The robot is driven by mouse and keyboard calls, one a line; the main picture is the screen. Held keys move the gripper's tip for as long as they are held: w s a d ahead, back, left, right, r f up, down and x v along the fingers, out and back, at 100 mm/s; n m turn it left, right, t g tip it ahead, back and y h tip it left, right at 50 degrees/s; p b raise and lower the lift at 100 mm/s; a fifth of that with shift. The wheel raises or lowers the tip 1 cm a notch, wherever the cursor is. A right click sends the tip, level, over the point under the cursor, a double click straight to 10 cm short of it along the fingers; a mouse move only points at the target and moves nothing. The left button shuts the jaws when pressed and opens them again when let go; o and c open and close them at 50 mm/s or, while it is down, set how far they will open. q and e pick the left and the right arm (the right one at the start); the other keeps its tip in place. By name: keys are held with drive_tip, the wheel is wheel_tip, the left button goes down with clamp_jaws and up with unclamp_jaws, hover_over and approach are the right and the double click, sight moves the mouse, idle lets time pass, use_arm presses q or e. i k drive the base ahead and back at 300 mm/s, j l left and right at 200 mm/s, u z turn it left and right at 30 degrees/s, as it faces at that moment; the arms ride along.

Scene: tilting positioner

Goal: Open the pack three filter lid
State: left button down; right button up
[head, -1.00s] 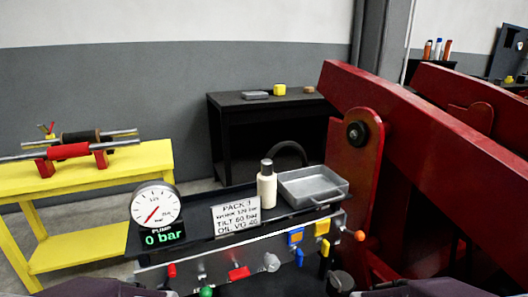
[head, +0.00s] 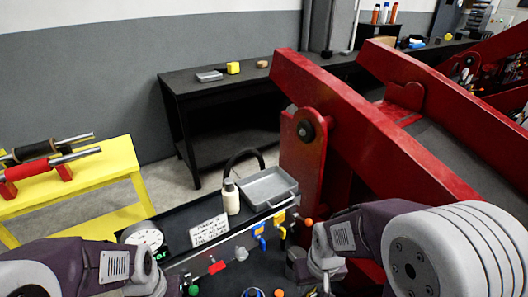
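The pack's label plate (head: 209,230) stands on the black pack top; it reads PACK 3 in the earlier frame. A dark cap (head: 297,264) sits at the front right of the pack, below the orange knob (head: 308,222). It may be the filter lid; my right wrist partly hides it, and I cannot tell whether it is shut. My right gripper (head: 325,285) points down just right of the cap at the bottom edge, mostly cut off, its fingers unclear.
A pressure gauge (head: 143,237), a cream bottle (head: 230,197) and a grey metal tray (head: 268,187) stand on the pack. Coloured valve handles, one red (head: 217,267), line its front. A red tilting frame (head: 345,110) rises close on the right. A yellow bench (head: 95,178) stands left.

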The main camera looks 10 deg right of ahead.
sight(297, 256)
drive_tip(key=z, duration=0.8)
